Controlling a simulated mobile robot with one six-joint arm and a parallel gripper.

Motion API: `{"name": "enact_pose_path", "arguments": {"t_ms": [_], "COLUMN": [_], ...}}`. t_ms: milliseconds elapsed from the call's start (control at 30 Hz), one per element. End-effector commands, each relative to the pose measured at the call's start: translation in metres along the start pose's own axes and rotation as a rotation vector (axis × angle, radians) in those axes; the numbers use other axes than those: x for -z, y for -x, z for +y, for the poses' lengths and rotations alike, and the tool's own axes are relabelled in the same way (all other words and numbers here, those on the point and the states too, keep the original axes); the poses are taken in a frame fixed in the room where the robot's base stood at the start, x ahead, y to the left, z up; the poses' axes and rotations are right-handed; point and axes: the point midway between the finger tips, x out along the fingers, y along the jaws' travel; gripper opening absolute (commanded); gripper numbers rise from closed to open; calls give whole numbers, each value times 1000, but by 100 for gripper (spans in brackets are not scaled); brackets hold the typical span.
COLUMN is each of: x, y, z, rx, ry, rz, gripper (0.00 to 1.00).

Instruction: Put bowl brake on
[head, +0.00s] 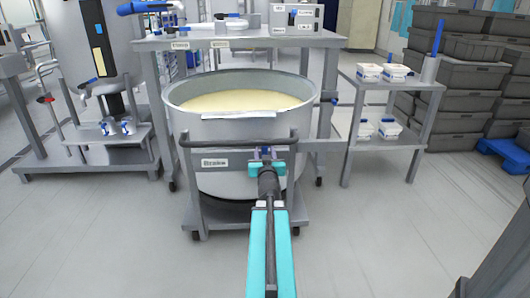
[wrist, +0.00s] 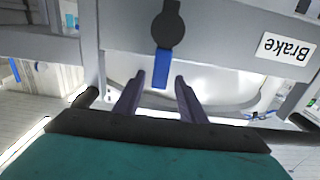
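The large grey bowl (head: 240,127), filled with pale yellow contents (head: 240,100), stands on a wheeled grey trolley (head: 205,215). A label (wrist: 287,49) reading "Brake" is on the trolley's front panel; it is upside down in the wrist view. Beside it is the brake lever, with a round black pivot (wrist: 167,30) and a blue tab (wrist: 161,72). My gripper (head: 266,162) is at the trolley front. In the wrist view my gripper (wrist: 160,80) is open, its two dark fingers on either side of the blue tab's end, with gaps. I cannot tell the depth between them.
A grey table (head: 240,42) stands behind the bowl. A side rack (head: 390,85) with several white tubs is at the right, and stacked dark crates (head: 465,100) are beyond it. A grey stand (head: 100,135) is at the left. The floor in front is clear.

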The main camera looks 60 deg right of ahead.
Motion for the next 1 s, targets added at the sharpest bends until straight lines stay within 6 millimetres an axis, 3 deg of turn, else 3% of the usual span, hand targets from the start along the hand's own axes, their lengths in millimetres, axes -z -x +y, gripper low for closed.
{"name": "enact_pose_path", "arguments": {"t_ms": [300,733,933,1000], "x": [0,0,0,0], "y": [-23,-25,-25,-25], "z": [0,0,0,0], "rx": [1,0,1,1], "ry": [-1,-1,-1,-1], "rz": [0,-1,0,0], "gripper": [38,38,4,0]}}
